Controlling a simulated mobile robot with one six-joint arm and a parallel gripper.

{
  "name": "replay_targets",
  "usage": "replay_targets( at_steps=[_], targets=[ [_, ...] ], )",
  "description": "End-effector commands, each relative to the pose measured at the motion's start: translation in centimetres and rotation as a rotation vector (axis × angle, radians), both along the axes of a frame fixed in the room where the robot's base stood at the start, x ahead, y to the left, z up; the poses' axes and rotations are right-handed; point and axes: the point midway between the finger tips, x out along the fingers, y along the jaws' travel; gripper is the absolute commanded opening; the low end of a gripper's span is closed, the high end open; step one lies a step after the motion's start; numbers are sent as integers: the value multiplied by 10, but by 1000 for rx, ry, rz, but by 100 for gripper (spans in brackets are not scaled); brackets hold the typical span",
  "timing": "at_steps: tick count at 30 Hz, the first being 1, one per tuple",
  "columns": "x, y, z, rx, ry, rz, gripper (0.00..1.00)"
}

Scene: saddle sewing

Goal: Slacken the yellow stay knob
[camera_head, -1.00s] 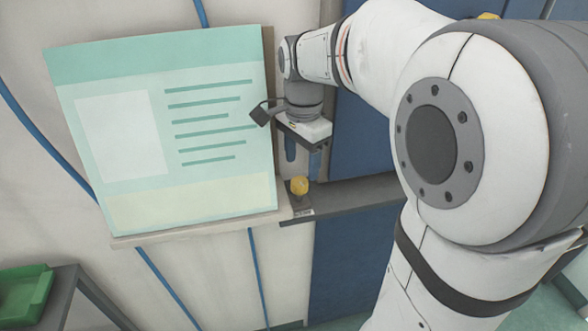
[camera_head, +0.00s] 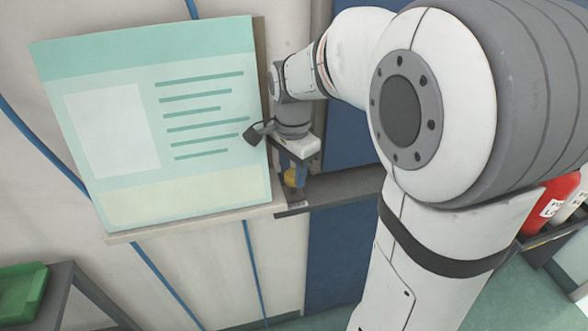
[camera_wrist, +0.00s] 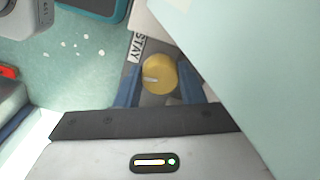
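The yellow stay knob (camera_head: 291,178) sits on a grey bracket at the right end of the ledge under the board. In the wrist view the yellow knob (camera_wrist: 159,76) has a pale pointer mark on its face, and a label reading "STAY" (camera_wrist: 136,47) is beside it. My gripper (camera_head: 293,176) is down at the knob. In the wrist view its two blue fingers stand on either side of the knob, the left one (camera_wrist: 128,88) and the right one (camera_wrist: 189,80). They look apart, with small gaps to the knob; contact is hard to tell.
A large pale green board (camera_head: 155,120) leans on a ledge (camera_head: 190,226) just left of my gripper and fills the right of the wrist view. A grey shelf (camera_head: 340,190) runs right of the knob. A green bin (camera_head: 20,292) stands lower left; a red cylinder (camera_head: 550,205) is at right.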

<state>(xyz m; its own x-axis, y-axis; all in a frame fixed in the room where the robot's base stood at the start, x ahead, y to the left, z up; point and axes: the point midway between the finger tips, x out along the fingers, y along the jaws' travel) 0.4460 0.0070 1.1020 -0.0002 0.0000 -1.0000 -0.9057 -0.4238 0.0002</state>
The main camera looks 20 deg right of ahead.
Motion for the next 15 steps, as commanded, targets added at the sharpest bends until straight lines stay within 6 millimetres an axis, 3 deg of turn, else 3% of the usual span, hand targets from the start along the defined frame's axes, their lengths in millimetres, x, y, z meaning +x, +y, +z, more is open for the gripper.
replay_targets(
  at_steps=[7, 15],
  targets=[
    [0, 0, 0, 0, 0, 1, 12],
    [0, 0, 0, 0, 0, 133, 12]
  ],
)
